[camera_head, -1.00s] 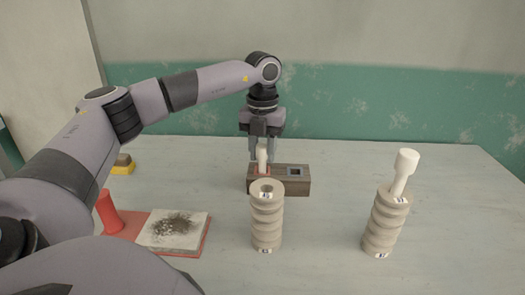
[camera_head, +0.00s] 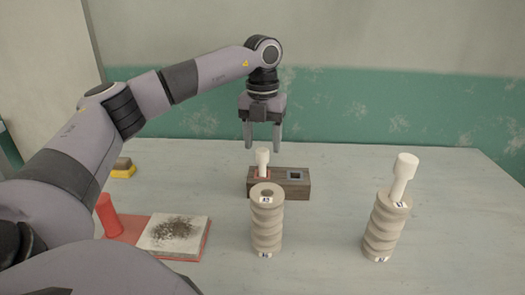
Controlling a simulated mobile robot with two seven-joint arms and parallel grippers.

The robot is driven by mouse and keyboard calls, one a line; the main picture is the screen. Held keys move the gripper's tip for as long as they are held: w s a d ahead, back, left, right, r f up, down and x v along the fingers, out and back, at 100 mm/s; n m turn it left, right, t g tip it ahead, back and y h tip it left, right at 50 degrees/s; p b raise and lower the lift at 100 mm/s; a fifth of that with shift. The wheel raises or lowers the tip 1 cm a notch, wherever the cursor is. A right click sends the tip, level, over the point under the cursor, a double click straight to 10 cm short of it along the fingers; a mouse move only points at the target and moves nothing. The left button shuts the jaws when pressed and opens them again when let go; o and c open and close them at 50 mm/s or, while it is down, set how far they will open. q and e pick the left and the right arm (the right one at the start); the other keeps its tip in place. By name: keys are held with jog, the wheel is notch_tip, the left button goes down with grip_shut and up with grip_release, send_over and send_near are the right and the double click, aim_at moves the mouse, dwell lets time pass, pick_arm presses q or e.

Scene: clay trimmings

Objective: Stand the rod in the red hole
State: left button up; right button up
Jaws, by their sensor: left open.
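A white rod (camera_head: 262,160) with a wider head stands upright in the red-rimmed hole (camera_head: 265,174) at the left of a dark wooden block (camera_head: 293,189). The block's other hole (camera_head: 295,176) has a blue-grey rim and is empty. My left gripper (camera_head: 263,147) is open and empty above the rod, its fingers apart and clear of it. A ribbed beige column (camera_head: 267,221) in front hides the lower left of the block. My right gripper is not in view.
A second ribbed column (camera_head: 385,228) at the right holds another white rod (camera_head: 403,176), slightly tilted. A red cylinder (camera_head: 108,215), a smudged pale pad (camera_head: 175,233) and a yellow-and-brown block (camera_head: 123,168) lie at the left. The table's right rear is clear.

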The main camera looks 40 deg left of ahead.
pick_arm(q)
notch_tip(320, 180, up, 7)
jog(key=shift+f+p, duration=0.1)
jog(key=shift+p, duration=0.25)
jog(key=shift+r, duration=0.6)
